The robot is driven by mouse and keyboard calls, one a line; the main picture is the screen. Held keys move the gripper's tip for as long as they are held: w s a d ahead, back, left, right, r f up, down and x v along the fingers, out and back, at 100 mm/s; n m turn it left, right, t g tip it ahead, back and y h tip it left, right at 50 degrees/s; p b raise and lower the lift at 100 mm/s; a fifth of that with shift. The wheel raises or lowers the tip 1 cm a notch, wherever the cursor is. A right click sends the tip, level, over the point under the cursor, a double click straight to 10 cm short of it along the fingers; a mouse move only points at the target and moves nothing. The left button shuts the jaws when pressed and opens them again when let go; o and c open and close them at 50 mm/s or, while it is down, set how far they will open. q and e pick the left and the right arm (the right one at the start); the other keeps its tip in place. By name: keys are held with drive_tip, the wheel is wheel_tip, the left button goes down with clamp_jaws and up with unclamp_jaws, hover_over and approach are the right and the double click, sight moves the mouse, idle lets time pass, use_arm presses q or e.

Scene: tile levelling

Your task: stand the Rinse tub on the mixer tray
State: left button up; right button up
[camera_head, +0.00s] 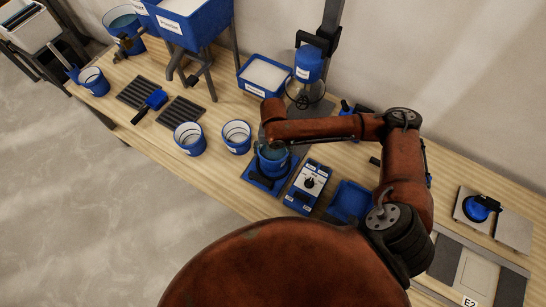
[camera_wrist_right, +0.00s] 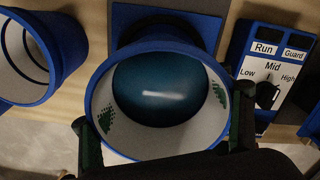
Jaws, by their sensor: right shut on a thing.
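My right gripper (camera_head: 266,176) is shut on a blue tub (camera_head: 273,154) with dark blue-green liquid in it. In the right wrist view, the tub (camera_wrist_right: 160,85) has a pale inner wall, and my gripper's fingers (camera_wrist_right: 165,132) sit on either side of it. The tub's label is hidden. A flat blue tray (camera_head: 252,178) lies below it, partly covered; its corner (camera_wrist_right: 195,25) also shows in the right wrist view. The tub looks upright; I cannot tell whether it touches the tray. My left gripper is not in view.
A control box (camera_head: 308,184) with a knob stands just right of the tray; its Run, Guard, Low, Mid and High labels show in the wrist view. Blue tubs (camera_head: 236,136) (camera_head: 190,138) stand to the left. A mixer (camera_head: 309,66) and a filled blue box (camera_head: 264,75) stand behind.

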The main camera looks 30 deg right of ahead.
sight(274, 158)
wheel_tip(274, 158, down, 3)
drive_tip(key=shift+r+b, duration=0.1)
drive_tip(key=shift+b, duration=0.35)
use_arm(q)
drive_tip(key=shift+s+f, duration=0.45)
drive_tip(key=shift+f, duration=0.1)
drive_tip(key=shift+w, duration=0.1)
use_arm(e)
drive_tip(key=o, duration=1.7)
drive_tip(key=shift+s, duration=0.1)
use_arm(q)
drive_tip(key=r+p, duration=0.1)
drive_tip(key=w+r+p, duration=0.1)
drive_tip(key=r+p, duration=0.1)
drive_tip(key=p, duration=0.1)
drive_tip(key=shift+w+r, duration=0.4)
use_arm(e)
wheel_tip(274, 158, up, 12)
drive_tip(key=shift+r, duration=0.1)
